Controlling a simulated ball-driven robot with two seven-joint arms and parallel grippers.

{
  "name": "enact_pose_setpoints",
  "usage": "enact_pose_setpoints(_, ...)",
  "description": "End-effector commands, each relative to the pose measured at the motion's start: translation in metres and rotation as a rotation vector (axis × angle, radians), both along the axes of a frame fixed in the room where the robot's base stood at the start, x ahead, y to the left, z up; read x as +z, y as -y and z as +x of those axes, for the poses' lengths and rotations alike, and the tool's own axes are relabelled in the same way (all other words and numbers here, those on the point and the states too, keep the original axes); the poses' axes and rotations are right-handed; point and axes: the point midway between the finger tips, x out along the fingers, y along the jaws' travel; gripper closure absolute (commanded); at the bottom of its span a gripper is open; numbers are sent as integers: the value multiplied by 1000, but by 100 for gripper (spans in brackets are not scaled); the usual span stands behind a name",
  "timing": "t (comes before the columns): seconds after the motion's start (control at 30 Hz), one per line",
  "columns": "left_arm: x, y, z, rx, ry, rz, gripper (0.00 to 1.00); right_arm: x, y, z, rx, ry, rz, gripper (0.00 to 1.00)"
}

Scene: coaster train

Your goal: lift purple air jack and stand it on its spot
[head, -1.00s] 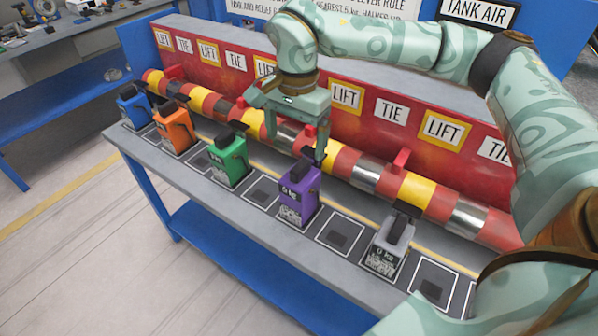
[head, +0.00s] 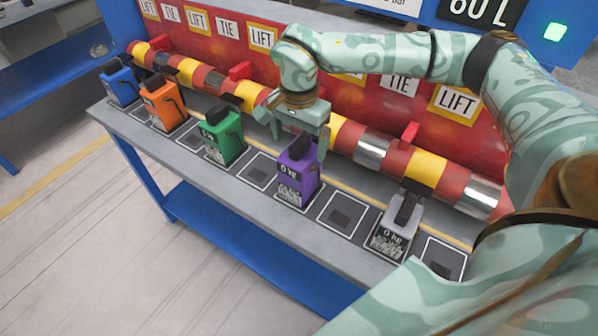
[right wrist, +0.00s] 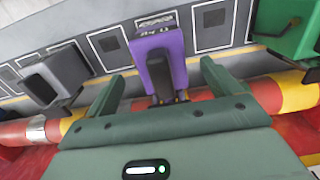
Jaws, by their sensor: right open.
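The purple air jack (head: 297,182) stands upright on the grey bench, on a white-outlined square, between the green and grey jacks. Its dark top handle is partly hidden by my right gripper (head: 298,140). That gripper is open and comes from the pipe side, with its fingers at the jack's upper part. In the right wrist view the purple jack (right wrist: 167,55) shows between and beyond the two spread fingers, with a gap on each side. Empty outlined squares with dark pads lie left (head: 257,171) and right (head: 340,213) of it. My left gripper is not in view.
A green jack (head: 225,138), an orange jack (head: 163,104) and a blue jack (head: 120,85) stand to the left; a grey jack (head: 393,236) stands to the right. A striped pipe (head: 370,148) with red levers runs behind, before a red panel with LIFT and TIE signs.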

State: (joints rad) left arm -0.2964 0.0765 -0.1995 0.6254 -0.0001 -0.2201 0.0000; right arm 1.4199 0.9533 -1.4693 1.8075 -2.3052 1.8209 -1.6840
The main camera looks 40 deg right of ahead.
Motion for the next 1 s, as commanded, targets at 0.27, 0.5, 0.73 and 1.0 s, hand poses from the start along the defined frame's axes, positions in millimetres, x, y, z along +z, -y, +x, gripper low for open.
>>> enact_pose_setpoints(0.27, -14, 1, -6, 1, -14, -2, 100, -41, 4, 2, 0, -2, -1, 11)
enact_pose_setpoints(0.5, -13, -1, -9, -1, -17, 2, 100, -39, 4, 2, 0, -1, 0, 28)
enact_pose_setpoints(0.73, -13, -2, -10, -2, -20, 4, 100, -39, 4, 2, -1, -1, 0, 92)
enact_pose_setpoints(1.0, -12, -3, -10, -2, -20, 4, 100, -37, 4, 3, 0, 3, 0, 100)
